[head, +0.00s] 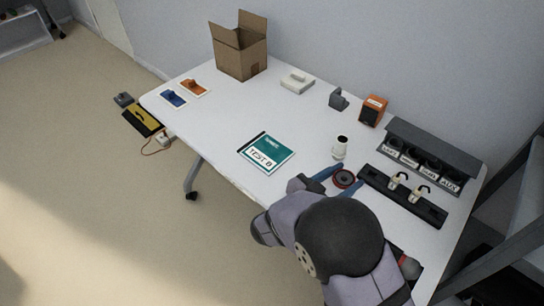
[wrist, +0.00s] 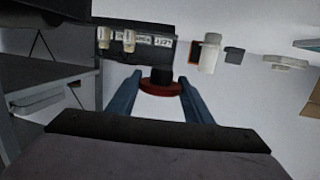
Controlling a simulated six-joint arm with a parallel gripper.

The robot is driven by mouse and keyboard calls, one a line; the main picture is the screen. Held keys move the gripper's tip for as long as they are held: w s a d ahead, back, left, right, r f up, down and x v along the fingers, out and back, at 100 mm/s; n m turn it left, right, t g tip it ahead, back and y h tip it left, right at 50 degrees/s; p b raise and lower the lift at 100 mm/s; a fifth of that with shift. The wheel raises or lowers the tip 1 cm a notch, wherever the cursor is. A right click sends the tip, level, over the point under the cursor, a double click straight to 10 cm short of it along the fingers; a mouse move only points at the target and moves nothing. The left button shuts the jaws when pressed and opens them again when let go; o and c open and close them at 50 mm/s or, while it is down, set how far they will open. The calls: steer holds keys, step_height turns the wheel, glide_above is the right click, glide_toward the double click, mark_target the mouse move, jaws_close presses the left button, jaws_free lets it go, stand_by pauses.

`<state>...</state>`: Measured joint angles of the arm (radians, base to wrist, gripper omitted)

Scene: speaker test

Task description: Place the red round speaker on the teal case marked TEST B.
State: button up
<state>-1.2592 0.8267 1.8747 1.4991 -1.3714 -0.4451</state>
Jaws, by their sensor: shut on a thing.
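The red round speaker (head: 344,179) is between the blue fingers of my gripper (head: 346,177), on the right half of the white table. In the wrist view the red speaker (wrist: 160,90) shows as a red disc with a dark part, and my gripper (wrist: 161,82) is shut on it from both sides. Whether the speaker touches the table or hangs just above it I cannot tell. The teal case marked TEST B (head: 272,146) lies flat near the table's front edge, left of my gripper. Nothing is on it.
A white cylindrical device (head: 340,148) stands just behind the speaker. A black tray (head: 433,212) with two white items and a grey labelled rack (head: 430,145) are to the right. An orange box (head: 372,110) and an open carton (head: 240,55) stand further back. Bare table surrounds the case.

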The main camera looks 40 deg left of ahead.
mark_target(267, 161)
steer(key=shift+y, duration=0.3)
steer(key=a+f+b, duration=0.1)
steer(key=s+a+f+b, duration=0.1)
steer(key=a+f+b, duration=0.1)
steer(key=shift+s+f, duration=0.15)
steer(key=shift+n+y, duration=0.6)
steer(key=a+b, duration=0.3)
steer(key=s+a+b, duration=0.1)
steer(key=a, duration=0.1)
steer(key=shift+a, duration=0.1)
steer(key=s+a+r+n+y+b, duration=0.15)
steer(key=a+r+n+y, duration=0.4)
steer(key=a, duration=0.95)
steer(key=shift+m+g+y, duration=0.35)
steer(key=shift+g+y, duration=0.05)
steer(key=shift+y, duration=0.15)
steer(key=shift+a+f+b, duration=0.2)
steer(key=shift+f+b, duration=0.55)
steer(key=shift+f, duration=3.35)
steer(key=shift+f, duration=0.15)
steer(key=o, duration=1.1)
steer(key=shift+o, duration=0.2)
